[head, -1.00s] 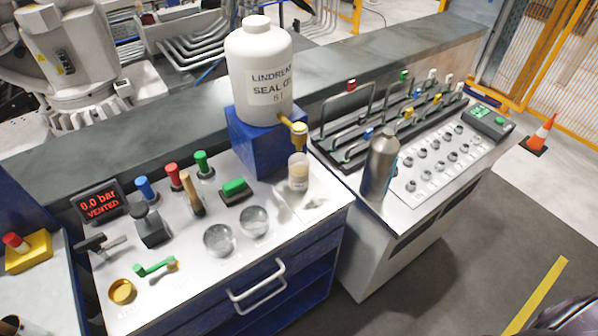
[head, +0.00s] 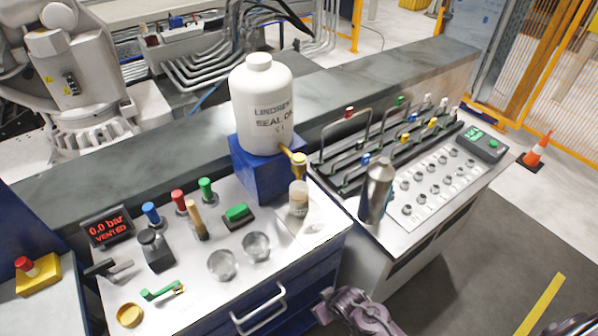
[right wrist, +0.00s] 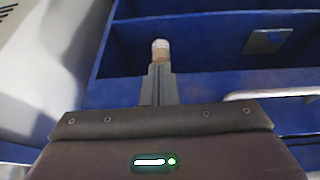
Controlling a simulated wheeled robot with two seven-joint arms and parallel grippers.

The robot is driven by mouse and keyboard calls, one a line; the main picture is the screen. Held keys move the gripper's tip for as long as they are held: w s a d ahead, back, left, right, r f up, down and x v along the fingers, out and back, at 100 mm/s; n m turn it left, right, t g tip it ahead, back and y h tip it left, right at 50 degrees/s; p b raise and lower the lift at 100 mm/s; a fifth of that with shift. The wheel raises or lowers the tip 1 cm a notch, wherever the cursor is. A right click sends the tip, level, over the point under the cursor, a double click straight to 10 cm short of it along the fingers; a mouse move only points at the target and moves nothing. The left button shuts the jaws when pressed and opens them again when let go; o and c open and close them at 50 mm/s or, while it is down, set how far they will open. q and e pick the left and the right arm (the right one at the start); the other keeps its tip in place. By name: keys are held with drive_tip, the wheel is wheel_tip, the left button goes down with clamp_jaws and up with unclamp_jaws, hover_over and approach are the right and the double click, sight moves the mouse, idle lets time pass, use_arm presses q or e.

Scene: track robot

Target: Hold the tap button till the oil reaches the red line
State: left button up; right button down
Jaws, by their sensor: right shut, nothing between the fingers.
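The white seal oil tank (head: 262,110) stands on a blue block (head: 258,172). Its brass tap (head: 299,160), with a yellowish top, sticks out to the right. A small clear bottle (head: 299,198) stands upright beneath the tap, with pale amber oil low in it. I cannot make out a red line or a stream at this size. My right gripper (head: 326,306) is at the bottom of the head view, in front of the bench and well apart from the tap. My left gripper is out of view.
The bench top (head: 190,285) holds two glass domes (head: 222,265), coloured-handled tools and a gauge (head: 107,227) reading "0.0 bar VENTED". A metal flask (head: 376,190) stands right of the bottle. A drawer handle (head: 258,310) sticks out in front.

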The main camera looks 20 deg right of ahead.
drive_tip(key=shift+n+t, duration=0.5)
drive_tip(key=shift+t, duration=0.4)
drive_tip(key=w+a+r, duration=0.1)
drive_tip(key=w+r, duration=0.1)
drive_tip(key=r, duration=0.4)
drive_tip(key=w+a+r+p, duration=0.1)
drive_tip(key=w+r, duration=0.1)
drive_tip(key=r, duration=0.4)
drive_tip(key=w+a+r+p, duration=0.1)
drive_tip(key=r, duration=0.6)
drive_tip(key=shift+w, duration=0.4)
drive_tip(key=w+a+r+n+t+y+p, duration=0.1)
drive_tip(key=w+a+r+n+t+y, duration=0.2)
drive_tip(key=w+r, duration=0.55)
drive_tip(key=w+a+r+n+y, duration=0.1)
drive_tip(key=w+a+r+n, duration=0.3)
drive_tip(key=r, duration=0.7)
drive_tip(key=w+d+r+n+g+p, duration=0.1)
drive_tip(key=w+d+r+n, duration=0.2)
drive_tip(key=d+r, duration=0.6)
wheel_tip(320, 180, up, 2)
drive_tip(key=shift+d+r, duration=0.15)
drive_tip(key=shift+r, duration=0.1)
drive_tip(key=shift+f, duration=0.1)
